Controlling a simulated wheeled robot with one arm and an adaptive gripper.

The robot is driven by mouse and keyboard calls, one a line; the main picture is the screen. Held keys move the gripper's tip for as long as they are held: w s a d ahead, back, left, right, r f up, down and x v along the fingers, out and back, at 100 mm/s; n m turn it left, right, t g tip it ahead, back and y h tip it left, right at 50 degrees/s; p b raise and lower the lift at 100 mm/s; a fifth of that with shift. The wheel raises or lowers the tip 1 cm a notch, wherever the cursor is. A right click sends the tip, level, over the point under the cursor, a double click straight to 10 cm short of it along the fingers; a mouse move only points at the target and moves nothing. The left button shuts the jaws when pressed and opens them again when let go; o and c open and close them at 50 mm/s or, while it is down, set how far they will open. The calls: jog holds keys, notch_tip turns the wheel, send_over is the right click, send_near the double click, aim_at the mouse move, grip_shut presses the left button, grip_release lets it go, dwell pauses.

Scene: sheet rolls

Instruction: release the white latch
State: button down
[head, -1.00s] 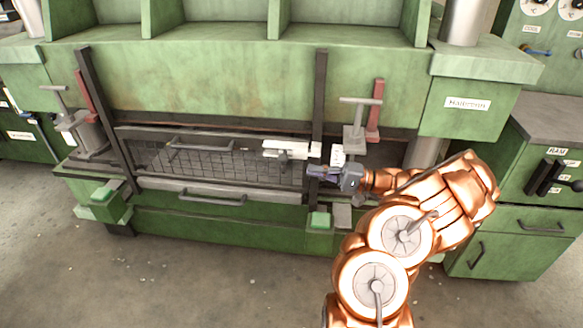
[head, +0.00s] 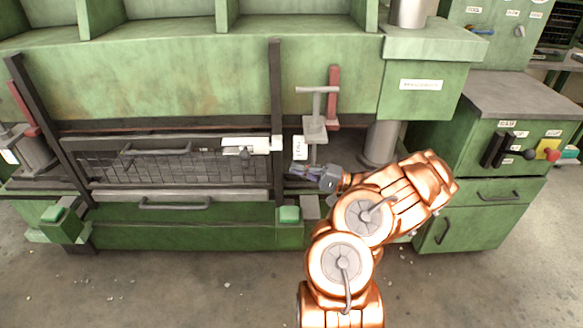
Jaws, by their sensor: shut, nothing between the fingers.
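The white latch (head: 246,144) is a pale bar lying level at the upper right corner of the dark mesh guard (head: 165,168). A small grey knob hangs below its middle, and its right end reaches the dark upright post (head: 276,120). My gripper (head: 296,172) is shut and empty. It points left, to the right of the post, lower than the latch and apart from it. The post stands between them in the picture.
A grey T-handled clamp (head: 315,118) and a red bar (head: 333,98) stand just above my gripper. A white label plate (head: 298,147) is close to the fingers. A green button box (head: 289,214) sits below. Open floor lies in front.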

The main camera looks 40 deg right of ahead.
jog(key=x, duration=1.1)
jog(key=shift+w+a, duration=0.3)
jog(key=shift+r, duration=0.1)
